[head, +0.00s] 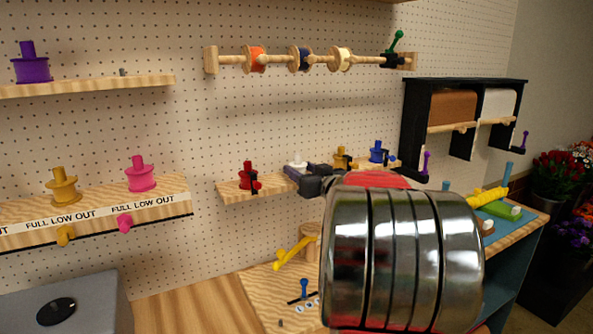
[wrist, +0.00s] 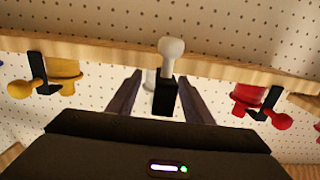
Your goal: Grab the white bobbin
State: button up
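The white bobbin (head: 296,160) sits on the small wall shelf between the red and yellow bobbins, its lower part hidden by my gripper in the head view. My gripper (head: 296,172) reaches to the shelf from the right at the bobbin's height. In the wrist view my gripper (wrist: 159,76) is open, with one dark finger on each side of a black bracket (wrist: 164,97) and white knob (wrist: 171,55). A little of the white bobbin (wrist: 151,82) shows behind the bracket, between the fingers. I cannot tell whether the fingers touch it.
The red bobbin (head: 246,174) stands left on the same shelf (head: 228,191). The yellow bobbin (head: 341,158) and blue bobbin (head: 377,151) stand to the right. In the wrist view, yellow (wrist: 65,75) and red (wrist: 247,97) bobbins stand clear of the fingers.

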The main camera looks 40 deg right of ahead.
aim_at(301, 165)
jog(key=c, duration=0.6)
notch_tip(301, 165, up, 10)
dwell(0.5)
dwell(0.4)
